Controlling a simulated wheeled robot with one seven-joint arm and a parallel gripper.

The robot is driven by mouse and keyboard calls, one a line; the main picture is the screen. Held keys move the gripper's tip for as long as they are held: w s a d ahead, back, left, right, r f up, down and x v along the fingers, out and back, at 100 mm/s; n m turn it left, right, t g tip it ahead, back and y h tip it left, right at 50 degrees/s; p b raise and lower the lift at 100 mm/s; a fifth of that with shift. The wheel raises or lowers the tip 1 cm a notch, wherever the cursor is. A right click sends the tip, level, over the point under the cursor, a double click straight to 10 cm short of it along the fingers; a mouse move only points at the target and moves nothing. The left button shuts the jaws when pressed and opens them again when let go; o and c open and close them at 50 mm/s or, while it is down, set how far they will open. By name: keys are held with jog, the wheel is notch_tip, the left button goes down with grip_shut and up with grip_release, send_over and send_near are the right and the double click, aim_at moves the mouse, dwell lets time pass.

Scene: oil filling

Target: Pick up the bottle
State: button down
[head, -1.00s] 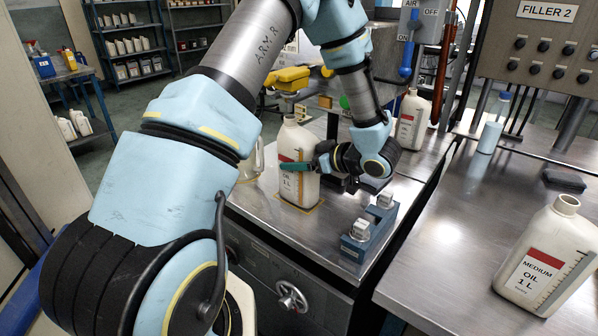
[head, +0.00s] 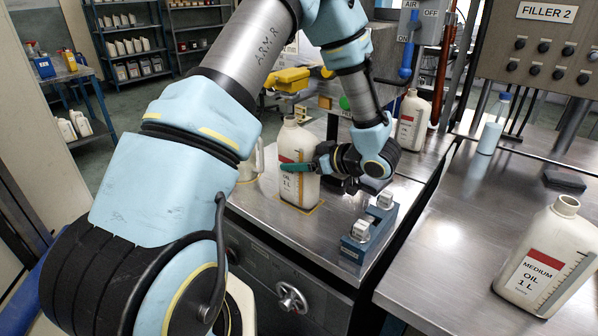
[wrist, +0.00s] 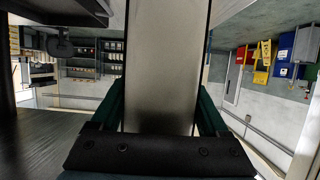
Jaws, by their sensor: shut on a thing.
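A white one-litre oil bottle (head: 299,160) with a red and white label stands upright on the metal bench, inside a yellow outline. My gripper (head: 297,168) reaches it from the right, with a green finger across its label. In the wrist view the pale bottle (wrist: 166,65) fills the space between the two green fingers, and my gripper (wrist: 165,115) is shut on it. The bottle's base appears to be at the bench top; I cannot tell any gap. Its far side is hidden.
A blue block with two metal pieces (head: 369,229) sits on the bench in front. Another oil bottle (head: 412,120) stands behind my wrist, and a clear jug (head: 250,160) is left of the held bottle. A medium oil bottle (head: 547,258) stands on the right bench.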

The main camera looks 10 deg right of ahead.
jog(key=shift+r+p, duration=0.3)
jog(key=shift+r, duration=0.15)
jog(key=s+a+p, duration=0.6)
jog(key=s+a, duration=0.6)
jog(key=a, duration=0.1)
jog(key=shift+p, duration=0.3)
dwell(0.7)
jog(key=shift+s+a+p, duration=0.1)
jog(key=shift+s+p, duration=0.05)
jog(key=shift+p, duration=0.15)
jog(key=shift+f, duration=0.2)
dwell(0.3)
